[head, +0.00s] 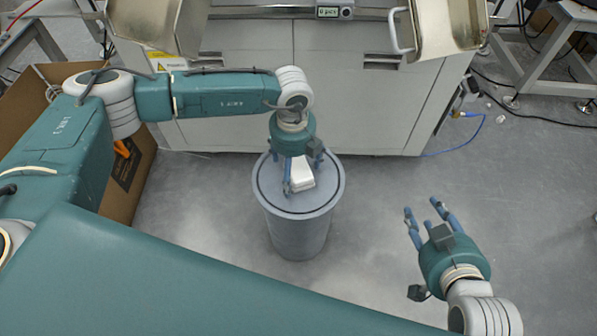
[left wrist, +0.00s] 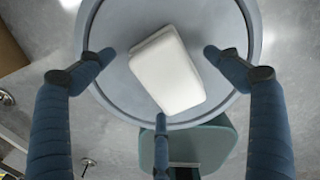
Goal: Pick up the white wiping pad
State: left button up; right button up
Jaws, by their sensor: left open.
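The white wiping pad (head: 301,174) lies on the round grey top of a drum (head: 266,192). In the left wrist view the pad (left wrist: 168,70) is a white rounded block, slightly tilted in the picture, on the drum top (left wrist: 120,100). My left gripper (head: 301,178) is right above the pad and partly hides it in the head view. In the left wrist view its blue fingers (left wrist: 158,78) are spread on either side of the pad, with gaps, and a third finger is below it. My right gripper (head: 430,214) is open and empty over the floor at the right.
A pale cabinet machine (head: 330,90) with a handle stands behind the drum. An open cardboard box (head: 133,175) is at the left, under my left arm. Cables and a blue hose (head: 470,140) lie on the floor at the right. The floor between the drum and my right gripper is clear.

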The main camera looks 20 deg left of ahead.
pick_arm(q)
jog(key=c, duration=1.3)
pick_arm(e)
jog(key=shift+w+r, duration=0.1)
pick_arm(q)
jog(key=shift+r, duration=0.4)
notch_tip(320, 180, up, 6)
jog(key=shift+f+p, duration=0.15)
jog(key=shift+p, duration=0.75)
notch_tip(320, 180, up, 6)
jog(key=r+p, duration=0.1)
notch_tip(320, 180, up, 6)
jog(key=p, duration=0.1)
send_over(294, 167)
jog(key=shift+s+r, duration=0.1)
jog(key=shift+r, duration=0.1)
pick_arm(e)
jog(key=s+d+f+g+h, duration=0.1)
jog(key=s+d+f+g, duration=0.1)
jog(key=s, duration=0.5)
jog(key=s+d+f+g+h, duration=0.1)
jog(key=s+d+f+g, duration=0.1)
jog(key=s+f+g, duration=0.3)
jog(key=shift+s+d, duration=0.4)
jog(key=shift+s, duration=1.05)
